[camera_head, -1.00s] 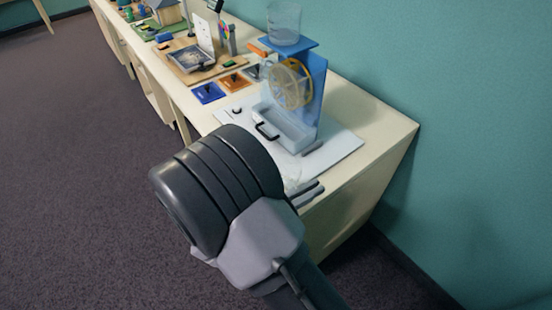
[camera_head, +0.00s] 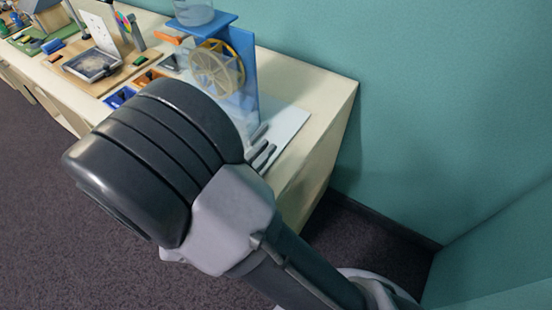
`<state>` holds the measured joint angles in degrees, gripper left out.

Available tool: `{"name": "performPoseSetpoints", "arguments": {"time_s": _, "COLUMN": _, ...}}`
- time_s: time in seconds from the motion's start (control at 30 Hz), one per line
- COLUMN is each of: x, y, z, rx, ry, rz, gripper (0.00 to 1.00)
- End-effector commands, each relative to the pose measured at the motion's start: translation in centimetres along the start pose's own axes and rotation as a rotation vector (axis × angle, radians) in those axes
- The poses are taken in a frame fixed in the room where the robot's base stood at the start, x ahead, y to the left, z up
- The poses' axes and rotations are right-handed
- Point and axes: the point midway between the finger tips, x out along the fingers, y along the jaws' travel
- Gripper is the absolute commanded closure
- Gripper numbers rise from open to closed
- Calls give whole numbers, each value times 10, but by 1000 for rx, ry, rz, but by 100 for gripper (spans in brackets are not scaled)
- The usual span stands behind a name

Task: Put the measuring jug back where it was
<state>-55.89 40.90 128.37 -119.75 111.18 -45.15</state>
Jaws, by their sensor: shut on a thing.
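My gripper (camera_head: 263,155) shows only as dark fingertips past the wrist, over the right end of the table. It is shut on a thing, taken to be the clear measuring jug. My thick dark wrist hides nearly all of it, so its tilt and contact with the table cannot be told. A blue stand (camera_head: 250,72) with a yellow spoked wheel (camera_head: 216,68) is just beyond the gripper. A clear round vessel (camera_head: 194,12) stands on the blue top shelf.
The cream table (camera_head: 318,92) has bare room at its right end, beside the teal wall (camera_head: 420,110). A pale mat (camera_head: 284,122) lies under the stand. A wooden board (camera_head: 118,76) with a grey tray (camera_head: 90,65) is to the left. My arm hides the table's front.

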Motion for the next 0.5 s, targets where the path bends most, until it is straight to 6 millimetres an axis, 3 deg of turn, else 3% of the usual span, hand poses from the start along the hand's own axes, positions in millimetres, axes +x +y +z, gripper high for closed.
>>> {"name": "performPoseSetpoints", "arguments": {"time_s": 0.1, "x": 22, "y": -7, "z": -4, "rx": 3, "ry": -1, "rz": -3, "gripper": 100}}
{"name": "performPoseSetpoints", "arguments": {"time_s": 0.33, "x": 39, "y": -12, "z": -4, "rx": 2, "ry": 0, "rz": -2, "gripper": 100}}
{"name": "performPoseSetpoints", "arguments": {"time_s": 0.5, "x": 40, "y": -13, "z": -31, "rx": 1, "ry": 0, "rz": 1, "gripper": 100}}
